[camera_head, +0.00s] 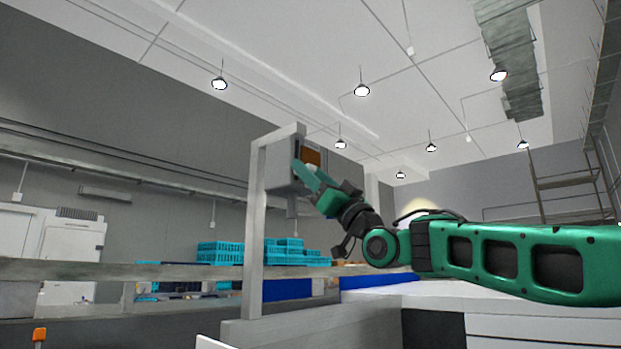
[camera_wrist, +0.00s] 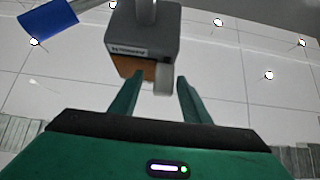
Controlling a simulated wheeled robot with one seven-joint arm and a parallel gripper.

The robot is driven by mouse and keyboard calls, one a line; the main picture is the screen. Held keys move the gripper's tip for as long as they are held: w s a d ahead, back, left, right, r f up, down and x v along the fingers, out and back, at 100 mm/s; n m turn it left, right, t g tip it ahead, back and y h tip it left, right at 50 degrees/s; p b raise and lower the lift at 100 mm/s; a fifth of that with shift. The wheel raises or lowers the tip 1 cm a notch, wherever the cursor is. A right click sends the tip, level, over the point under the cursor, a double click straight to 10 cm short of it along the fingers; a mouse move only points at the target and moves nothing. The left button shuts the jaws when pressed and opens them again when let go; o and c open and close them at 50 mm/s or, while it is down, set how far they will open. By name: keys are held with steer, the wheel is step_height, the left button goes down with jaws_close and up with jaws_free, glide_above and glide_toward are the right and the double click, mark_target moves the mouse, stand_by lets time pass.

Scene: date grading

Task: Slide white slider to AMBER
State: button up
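A grey box (camera_head: 278,174) is mounted on a pale post frame, with a brown-orange panel (camera_head: 311,157) on its face. A pale block (camera_wrist: 162,80), seemingly the white slider, sticks out at the box's edge between my two green fingertips. My gripper (camera_wrist: 159,79) is open around it, with gaps showing on both sides. In the head view my gripper (camera_head: 300,168) is at the box front and hides part of it.
The pale post (camera_head: 255,230) stands left of my arm. Blue crates (camera_head: 220,252) are behind on a long grey conveyor rail (camera_head: 190,271). A white cabinet (camera_head: 70,250) is far left. A blue object (camera_wrist: 47,16) is at the top left of the wrist view.

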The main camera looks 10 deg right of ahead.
steer(key=shift+s+r, duration=0.1)
steer(key=shift+s, duration=0.05)
steer(key=shift+s, duration=0.1)
steer(key=v, duration=1)
steer(key=shift+d+f, duration=0.2)
steer(key=shift+f, duration=0.1)
